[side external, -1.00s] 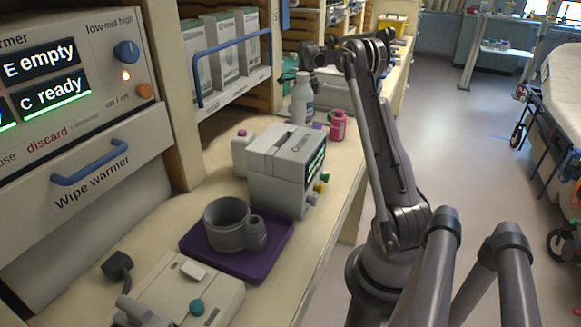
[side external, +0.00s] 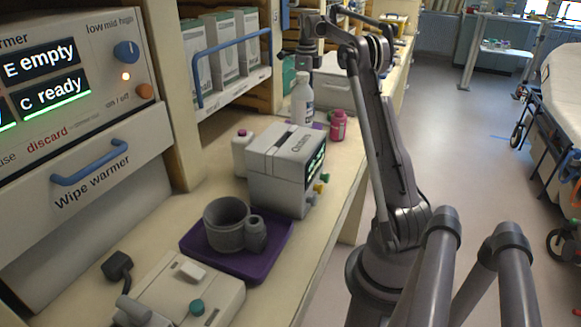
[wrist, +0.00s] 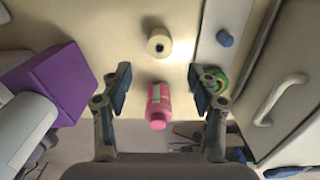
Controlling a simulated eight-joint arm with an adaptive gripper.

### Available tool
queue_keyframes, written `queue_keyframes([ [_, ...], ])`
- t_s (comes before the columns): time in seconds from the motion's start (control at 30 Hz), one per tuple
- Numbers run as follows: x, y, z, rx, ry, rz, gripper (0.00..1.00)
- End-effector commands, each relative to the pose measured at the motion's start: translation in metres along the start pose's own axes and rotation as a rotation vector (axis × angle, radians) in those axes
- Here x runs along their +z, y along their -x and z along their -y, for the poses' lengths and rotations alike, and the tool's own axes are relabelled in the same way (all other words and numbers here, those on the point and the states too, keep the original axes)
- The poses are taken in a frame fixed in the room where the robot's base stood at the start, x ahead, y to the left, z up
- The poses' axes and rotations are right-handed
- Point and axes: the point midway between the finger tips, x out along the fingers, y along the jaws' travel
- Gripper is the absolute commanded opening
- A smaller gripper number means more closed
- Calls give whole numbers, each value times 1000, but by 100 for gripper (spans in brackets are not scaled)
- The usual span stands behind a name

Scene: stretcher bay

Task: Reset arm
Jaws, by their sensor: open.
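My gripper (wrist: 160,90) is open and empty, its two fingers spread wide in the wrist view. It hangs above the counter in the side view (side external: 303,54), near the top of the white bottle; its fingers are too small there to make out. A pink bottle (wrist: 158,103) shows between and beyond the fingers. It stands on the counter in the side view (side external: 338,128), apart from the gripper. The white bottle (side external: 302,106) stands to its left. My arm is bent, with its elbow high.
The grey-white device (side external: 282,165) and a purple tray (side external: 220,262) bearing a grey mug (side external: 227,224) stand nearer on the counter (side external: 285,290). Shelves with boxes (side external: 240,45) line the left. A stretcher (side external: 562,100) stands far right; the floor between is clear.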

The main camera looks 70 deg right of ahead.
Motion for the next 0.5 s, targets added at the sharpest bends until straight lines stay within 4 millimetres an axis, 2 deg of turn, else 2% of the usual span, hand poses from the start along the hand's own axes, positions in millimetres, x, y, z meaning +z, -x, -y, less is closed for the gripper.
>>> queue_keyframes([
  [0.5,0,-78,0,0,0,0,60],
])
